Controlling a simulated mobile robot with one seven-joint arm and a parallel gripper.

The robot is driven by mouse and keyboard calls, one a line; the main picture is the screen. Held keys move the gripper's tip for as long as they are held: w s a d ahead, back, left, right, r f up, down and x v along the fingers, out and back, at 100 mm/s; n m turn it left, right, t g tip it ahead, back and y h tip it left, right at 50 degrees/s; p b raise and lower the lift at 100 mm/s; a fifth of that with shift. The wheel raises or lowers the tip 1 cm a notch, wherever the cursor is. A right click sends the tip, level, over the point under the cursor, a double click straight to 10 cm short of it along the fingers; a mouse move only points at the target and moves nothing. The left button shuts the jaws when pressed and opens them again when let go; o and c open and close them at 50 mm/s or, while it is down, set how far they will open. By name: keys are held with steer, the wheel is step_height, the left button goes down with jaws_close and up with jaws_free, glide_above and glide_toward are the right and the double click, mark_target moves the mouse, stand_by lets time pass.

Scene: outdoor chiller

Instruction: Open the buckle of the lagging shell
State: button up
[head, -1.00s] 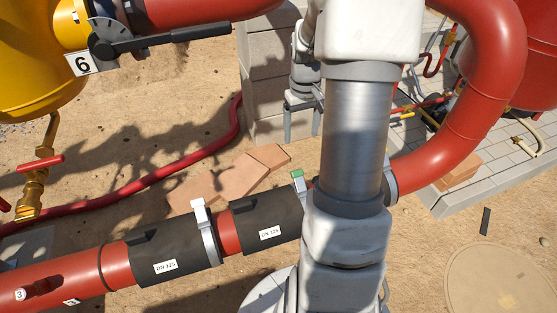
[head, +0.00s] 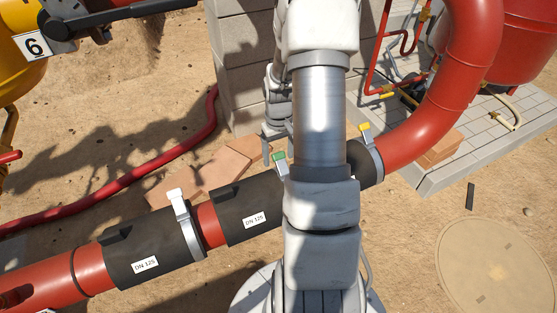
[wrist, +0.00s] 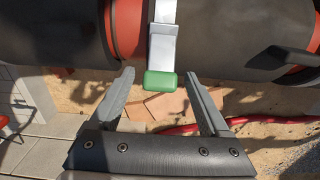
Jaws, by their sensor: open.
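Black lagging shell sections (head: 245,207) marked DN 125 wrap a red pipe. Metal straps with coloured buckle tabs sit on them: a white tab (head: 175,195), a green tab (head: 279,157) and a yellow tab (head: 365,128). In the wrist view the green tab (wrist: 161,83) hangs on a grey metal buckle (wrist: 163,44) on its strap. My gripper (wrist: 160,76) is open, with one finger on each side of the green tab and visible gaps to both. In the head view my arm hides part of the lagging and pipe.
A block wall (head: 240,60) stands behind the pipe. Terracotta slabs (head: 215,170) and a red hose (head: 130,185) lie on the sandy ground. A yellow vessel (head: 22,75) is at the far left. A round cover (head: 500,270) lies on open ground at the right.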

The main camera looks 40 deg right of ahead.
steer(key=shift+f, duration=0.55)
jaws_close()
